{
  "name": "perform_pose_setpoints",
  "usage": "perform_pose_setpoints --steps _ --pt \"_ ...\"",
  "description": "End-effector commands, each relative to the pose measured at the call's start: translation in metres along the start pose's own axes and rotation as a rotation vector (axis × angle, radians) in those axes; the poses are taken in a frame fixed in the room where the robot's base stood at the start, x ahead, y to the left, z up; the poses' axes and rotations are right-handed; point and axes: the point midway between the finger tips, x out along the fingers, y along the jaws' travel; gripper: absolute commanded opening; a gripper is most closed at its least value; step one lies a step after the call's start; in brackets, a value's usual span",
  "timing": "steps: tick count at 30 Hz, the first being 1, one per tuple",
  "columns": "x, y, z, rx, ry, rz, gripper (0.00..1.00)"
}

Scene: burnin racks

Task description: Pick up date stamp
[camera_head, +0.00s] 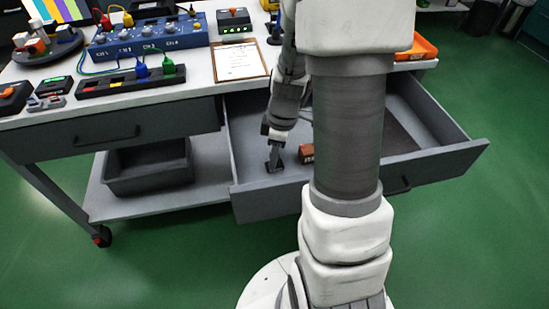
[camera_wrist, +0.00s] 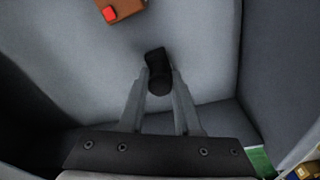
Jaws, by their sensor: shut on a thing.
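The date stamp (camera_wrist: 156,60) appears as a small black object with a rounded end, low in the open drawer (camera_head: 460,158). My gripper (camera_wrist: 160,82) is shut on it, with one finger on each side of the black body in the wrist view. In the head view my gripper (camera_head: 275,158) reaches down into the left part of the drawer, and the black stamp (camera_head: 274,167) shows at its tips. I cannot tell whether the stamp still touches the drawer floor.
A brown block (camera_head: 306,153) lies in the drawer just right of my gripper; its red patch shows in the wrist view (camera_wrist: 110,14). Drawer walls stand close around. The bench top (camera_head: 205,78) above holds a blue device (camera_head: 150,36) and a clipboard (camera_head: 240,62). A grey bin (camera_head: 150,172) sits below.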

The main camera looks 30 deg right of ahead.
Motion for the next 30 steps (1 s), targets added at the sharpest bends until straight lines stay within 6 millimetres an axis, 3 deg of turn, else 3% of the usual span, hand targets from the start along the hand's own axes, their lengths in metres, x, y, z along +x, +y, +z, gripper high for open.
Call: perform_pose_setpoints --steps 5,11,21,30 --pt "-0.013 0.001 -0.002 -0.001 0.001 0.002 0.00" --pt "-0.047 0.001 -0.006 -0.001 0.002 0.005 0.00" --pt "-0.098 -0.011 0.066 0.007 0.000 0.004 0.00" --pt "-0.121 -0.017 0.098 0.001 0.000 0.001 0.00"
